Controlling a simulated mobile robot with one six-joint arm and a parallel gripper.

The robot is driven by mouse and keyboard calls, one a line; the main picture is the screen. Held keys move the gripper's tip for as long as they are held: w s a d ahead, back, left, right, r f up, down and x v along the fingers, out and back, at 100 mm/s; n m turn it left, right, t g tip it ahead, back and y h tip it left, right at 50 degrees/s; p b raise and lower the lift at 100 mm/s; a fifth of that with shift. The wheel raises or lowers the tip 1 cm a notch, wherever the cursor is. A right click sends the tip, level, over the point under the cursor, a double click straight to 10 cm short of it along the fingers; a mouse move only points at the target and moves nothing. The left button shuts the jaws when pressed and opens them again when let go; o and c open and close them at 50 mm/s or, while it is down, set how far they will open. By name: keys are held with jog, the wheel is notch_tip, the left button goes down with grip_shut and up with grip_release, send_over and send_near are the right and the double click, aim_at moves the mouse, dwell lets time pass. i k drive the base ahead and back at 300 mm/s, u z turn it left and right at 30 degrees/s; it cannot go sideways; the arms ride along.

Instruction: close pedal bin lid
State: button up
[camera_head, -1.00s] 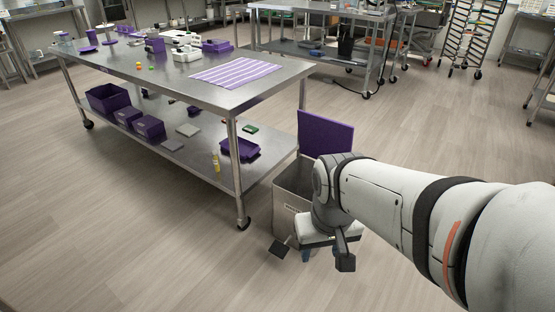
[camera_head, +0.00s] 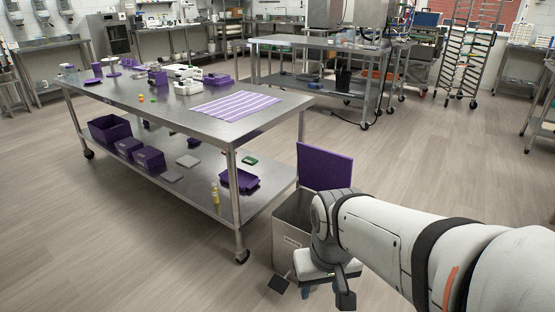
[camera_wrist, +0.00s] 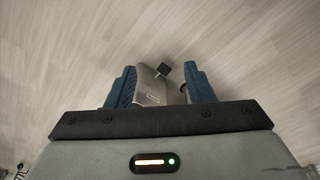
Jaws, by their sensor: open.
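The pedal bin (camera_head: 290,225) is a grey metal box on the floor beside the steel table's right end. Its purple lid (camera_head: 324,167) stands open, raised upright at the back. A dark pedal (camera_head: 278,285) sticks out at the bin's front foot. My gripper (camera_head: 318,284) hangs in front of the bin's right side, partly hidden by my arm. The lid is not clear in the wrist view.
A steel table (camera_head: 170,105) on wheels stands to the left, with purple bins (camera_head: 110,127) and a tray (camera_head: 240,180) on its lower shelf. Another steel table (camera_head: 320,45) and a rack (camera_head: 470,50) stand behind. The floor right of the bin is free.

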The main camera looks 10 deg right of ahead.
aim_at(320, 169)
jog(key=z, duration=1.7)
jog(key=i, duration=0.7)
jog(key=u, duration=1.7)
jog(key=i, duration=1)
